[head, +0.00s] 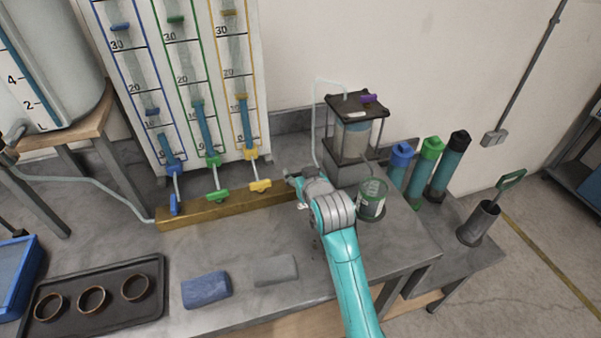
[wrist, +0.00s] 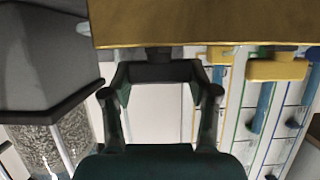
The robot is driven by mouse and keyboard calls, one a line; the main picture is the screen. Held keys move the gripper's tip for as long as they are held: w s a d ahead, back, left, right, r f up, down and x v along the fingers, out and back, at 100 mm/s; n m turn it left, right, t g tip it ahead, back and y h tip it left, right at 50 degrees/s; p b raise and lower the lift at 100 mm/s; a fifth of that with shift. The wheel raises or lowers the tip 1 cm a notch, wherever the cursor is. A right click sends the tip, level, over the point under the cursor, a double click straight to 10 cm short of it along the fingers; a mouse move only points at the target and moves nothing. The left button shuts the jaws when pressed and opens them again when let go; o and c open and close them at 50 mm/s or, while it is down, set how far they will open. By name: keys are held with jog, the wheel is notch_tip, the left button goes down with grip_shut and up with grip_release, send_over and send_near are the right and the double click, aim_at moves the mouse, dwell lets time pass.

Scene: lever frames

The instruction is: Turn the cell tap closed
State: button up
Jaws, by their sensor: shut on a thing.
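A brass bar (head: 235,209) runs along the bench below the gauge board and carries a blue tap (head: 174,204), a green tap (head: 217,195) and a yellow tap (head: 260,185). My gripper (head: 291,178) is at the bar's right end. In the wrist view my gripper (wrist: 160,92) has a dark crosspiece (wrist: 158,72) between its fingertips, on a short stem by the brass bar (wrist: 190,22). It looks like the cell tap's handle, with my fingers at its two ends. In the head view my gripper hides this handle, so its turn angle is unclear there.
The cell (head: 352,139) with a dark lid and a purple piece (head: 369,98) stands just right of my gripper. A green-rimmed beaker (head: 372,198) is close to my arm. Capped bottles (head: 424,170) stand farther right. Cloths (head: 206,289) and a dark tray (head: 95,319) lie at front left.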

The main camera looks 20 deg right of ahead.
dwell(0.3)
jog(key=o, duration=1.2)
jog(key=shift+c, duration=0.2)
jog(key=v, duration=1.2)
